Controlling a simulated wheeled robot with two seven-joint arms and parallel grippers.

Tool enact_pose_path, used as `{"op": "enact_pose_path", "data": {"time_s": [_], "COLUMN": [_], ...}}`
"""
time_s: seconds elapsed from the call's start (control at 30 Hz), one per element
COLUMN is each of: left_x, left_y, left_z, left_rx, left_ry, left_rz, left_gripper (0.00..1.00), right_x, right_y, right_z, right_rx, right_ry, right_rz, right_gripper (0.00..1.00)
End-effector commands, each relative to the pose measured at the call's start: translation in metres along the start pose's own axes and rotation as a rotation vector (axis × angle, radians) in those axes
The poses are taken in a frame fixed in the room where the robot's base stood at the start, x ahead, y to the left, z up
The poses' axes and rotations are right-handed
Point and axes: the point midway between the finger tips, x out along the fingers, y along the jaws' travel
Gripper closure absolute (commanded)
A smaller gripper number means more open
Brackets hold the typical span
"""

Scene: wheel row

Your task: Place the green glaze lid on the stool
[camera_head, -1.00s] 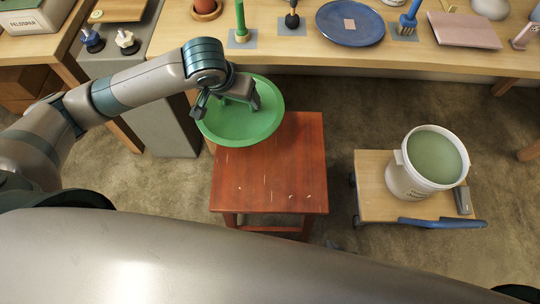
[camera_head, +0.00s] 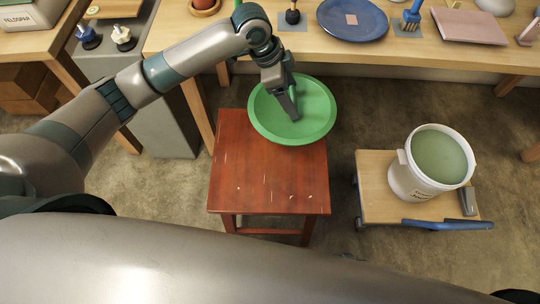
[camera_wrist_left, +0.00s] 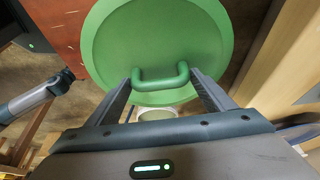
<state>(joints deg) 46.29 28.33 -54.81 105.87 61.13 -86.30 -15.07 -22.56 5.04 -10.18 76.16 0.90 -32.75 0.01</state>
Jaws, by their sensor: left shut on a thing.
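The green glaze lid (camera_head: 313,118) is a wide round disc with a bar handle (camera_wrist_left: 160,80). My left gripper (camera_head: 292,110) is shut on that handle, with one finger at each end of it in the wrist view. The lid overlaps the back right corner of the red wooden stool (camera_head: 265,180) in the head view and reaches past its right edge. The stool's corner (camera_wrist_left: 60,22) shows left of the lid in the wrist view. Any gap between lid and stool is hard to judge. An arm end at the left of the wrist view may be my right gripper (camera_wrist_left: 62,82).
A long table (camera_head: 420,58) behind holds a blue plate (camera_head: 350,22), brushes and a pink slab (camera_head: 468,26). A white bucket (camera_head: 408,180) stands on a wheeled wooden cart (camera_head: 375,206) to the right. The front of the stool top is clear. Floor shows between stool and cart.

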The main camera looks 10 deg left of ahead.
Motion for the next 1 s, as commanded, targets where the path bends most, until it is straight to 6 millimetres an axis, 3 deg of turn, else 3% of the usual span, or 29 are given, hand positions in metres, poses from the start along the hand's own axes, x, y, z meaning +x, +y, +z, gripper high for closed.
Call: {"op": "enact_pose_path", "data": {"time_s": [0.57, 0.77, 1.0], "left_x": [0.003, 0.009, 0.023], "left_y": [0.002, 0.019, 0.054], "left_z": [-0.003, 0.014, 0.049], "left_rx": [0.047, 0.046, 0.046], "left_ry": [-0.001, -0.001, -0.003], "left_rz": [0.019, 0.021, 0.021], "left_gripper": [0.62, 0.62, 0.62], "right_x": [-0.001, -0.003, -0.004], "right_y": [0.001, 0.000, -0.004], "right_z": [0.000, -0.002, -0.006], "right_rx": [0.001, -0.001, -0.006], "right_ry": [-0.004, 0.011, 0.051], "right_rz": [0.001, 0.000, -0.004], "right_gripper": [1.00, 1.00, 1.00]}}
